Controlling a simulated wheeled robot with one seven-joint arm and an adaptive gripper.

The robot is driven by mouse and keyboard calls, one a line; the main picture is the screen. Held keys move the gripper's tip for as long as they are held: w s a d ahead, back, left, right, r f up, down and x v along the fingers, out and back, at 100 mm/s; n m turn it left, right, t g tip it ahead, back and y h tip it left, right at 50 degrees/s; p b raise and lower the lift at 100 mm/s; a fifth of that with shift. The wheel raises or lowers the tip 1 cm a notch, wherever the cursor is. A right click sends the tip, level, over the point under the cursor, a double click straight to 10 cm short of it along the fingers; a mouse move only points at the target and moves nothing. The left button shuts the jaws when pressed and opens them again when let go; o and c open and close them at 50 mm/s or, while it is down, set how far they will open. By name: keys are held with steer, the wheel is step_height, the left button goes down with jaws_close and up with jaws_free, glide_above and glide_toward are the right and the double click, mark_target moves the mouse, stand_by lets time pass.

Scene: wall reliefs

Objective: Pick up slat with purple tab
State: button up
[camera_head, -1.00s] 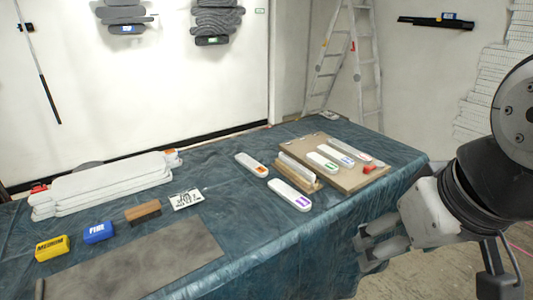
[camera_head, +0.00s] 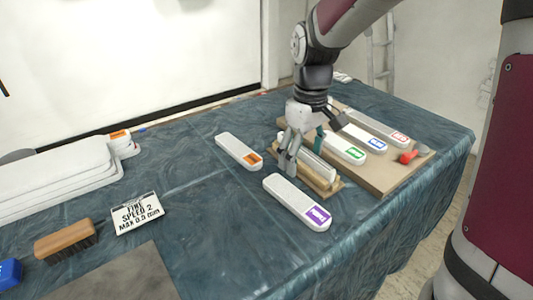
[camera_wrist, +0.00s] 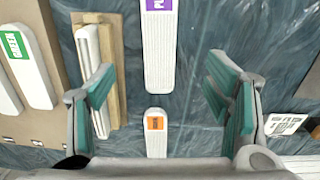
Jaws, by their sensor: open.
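The white slat with the purple tab (camera_head: 290,194) lies flat on the blue-green cloth at the table's near side, its purple end toward the front edge. In the wrist view this slat (camera_wrist: 160,60) lies lengthwise in the gap between my fingers, with its purple end at the top edge. My gripper (camera_head: 303,155) is open and empty. In the head view it hangs behind the slat, beside the wooden holder (camera_head: 330,187). In the wrist view my gripper's fingers (camera_wrist: 160,90) stand apart on either side of the slat, not touching it.
An orange-tab slat (camera_head: 236,149) lies close by. The wooden holder carries a white slat on edge. A board (camera_head: 380,183) bears green, blue and red tab slats and a red object (camera_head: 407,157). A sign card (camera_head: 137,213) and brush (camera_head: 65,241) lie left.

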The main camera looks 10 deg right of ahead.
steer(key=b, duration=0.1)
glide_above(296, 198)
step_height(296, 198, down, 8)
steer(key=shift+w+d+r, duration=0.1)
steer(key=shift+f+b, duration=0.9)
steer(key=shift+f, duration=2.35)
steer(key=shift+c, duration=0.3)
steer(key=c, duration=1.3)
